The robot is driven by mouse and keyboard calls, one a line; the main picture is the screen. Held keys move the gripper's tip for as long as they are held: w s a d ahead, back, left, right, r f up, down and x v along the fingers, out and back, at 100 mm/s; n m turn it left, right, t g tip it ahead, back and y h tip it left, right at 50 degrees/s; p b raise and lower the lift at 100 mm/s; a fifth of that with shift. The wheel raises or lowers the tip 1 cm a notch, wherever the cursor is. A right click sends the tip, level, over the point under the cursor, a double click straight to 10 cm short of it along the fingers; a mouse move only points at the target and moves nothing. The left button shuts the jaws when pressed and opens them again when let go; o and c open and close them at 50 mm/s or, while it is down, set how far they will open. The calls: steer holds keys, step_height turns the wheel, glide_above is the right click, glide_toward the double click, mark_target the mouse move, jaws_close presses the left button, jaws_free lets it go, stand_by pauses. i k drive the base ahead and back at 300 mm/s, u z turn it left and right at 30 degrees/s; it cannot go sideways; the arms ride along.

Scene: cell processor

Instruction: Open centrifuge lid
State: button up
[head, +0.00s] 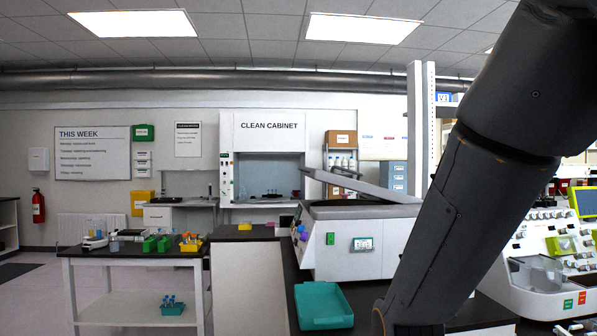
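The centrifuge (347,256) is a white and grey box on the dark bench right of the middle. Its front has a small screen and a green button, with coloured controls on the left side. Its lid (362,187) is a flat grey panel that stands tilted, high at the left and low at the right, with a gap between it and the body at the left. The inside of the centrifuge is hidden. My dark arm crosses the right side in front of the centrifuge's right end. My gripper is not in view.
A teal tray (322,306) lies on the bench in front of the centrifuge. A white machine (545,260) stands at the right, partly behind my arm. A side table (135,252) with racks stands at the left. Open floor lies between the side table and the left wall.

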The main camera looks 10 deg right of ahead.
mark_target(316, 174)
steer(key=u, duration=0.65)
steer(key=i, duration=0.75)
steer(key=u, duration=0.95)
steer(key=i, duration=1.75)
steer(key=z, duration=1.1)
steer(key=i, duration=0.8)
steer(key=z, duration=0.7)
